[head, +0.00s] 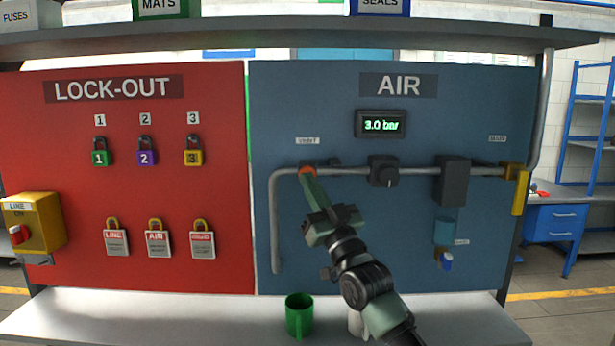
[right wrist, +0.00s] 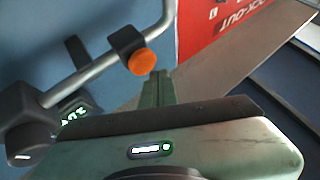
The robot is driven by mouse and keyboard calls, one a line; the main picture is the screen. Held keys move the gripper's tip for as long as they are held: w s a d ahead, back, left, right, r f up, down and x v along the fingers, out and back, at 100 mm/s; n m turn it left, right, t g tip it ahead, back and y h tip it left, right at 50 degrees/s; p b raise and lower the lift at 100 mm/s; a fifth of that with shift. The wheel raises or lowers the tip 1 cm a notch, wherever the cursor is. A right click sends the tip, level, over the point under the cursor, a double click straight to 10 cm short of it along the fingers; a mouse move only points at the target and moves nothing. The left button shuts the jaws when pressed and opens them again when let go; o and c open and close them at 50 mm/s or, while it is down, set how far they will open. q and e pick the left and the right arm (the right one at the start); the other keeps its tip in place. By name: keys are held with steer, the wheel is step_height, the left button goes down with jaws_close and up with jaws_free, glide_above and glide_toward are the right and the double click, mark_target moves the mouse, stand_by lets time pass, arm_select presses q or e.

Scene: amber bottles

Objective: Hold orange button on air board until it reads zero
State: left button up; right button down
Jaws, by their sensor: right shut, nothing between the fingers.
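The blue AIR board (head: 300,100) carries a display (head: 381,124) reading 3.0 bar in green digits. The orange button (head: 307,169) sits at the left end of the grey pipe, under a small label. It shows fully as a round orange cap in the right wrist view (right wrist: 141,62). My right gripper (head: 309,180) is shut and empty, its fingertips close to the button in the head view. In the right wrist view the closed fingertips (right wrist: 158,76) lie just beside the button; I cannot tell whether they touch it. My left gripper is out of view.
A round black knob (head: 384,171), a dark box (head: 453,180) and a yellow handle (head: 519,192) sit further right on the pipe. The red LOCK-OUT board (head: 60,130) holds padlocks and tags. A green mug (head: 299,316) stands on the bench (head: 180,318) below.

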steer(key=shift+w, duration=0.1)
stand_by(0.7)
steer(key=shift+w+b, duration=0.3)
steer(key=shift+w, duration=0.05)
steer(key=shift+w+b, duration=0.4)
steer(key=shift+w, duration=0.05)
stand_by(0.7)
steer(key=shift+s, duration=0.15)
stand_by(3.8)
steer(key=shift+s+p, duration=0.5)
steer(key=shift+s, duration=0.25)
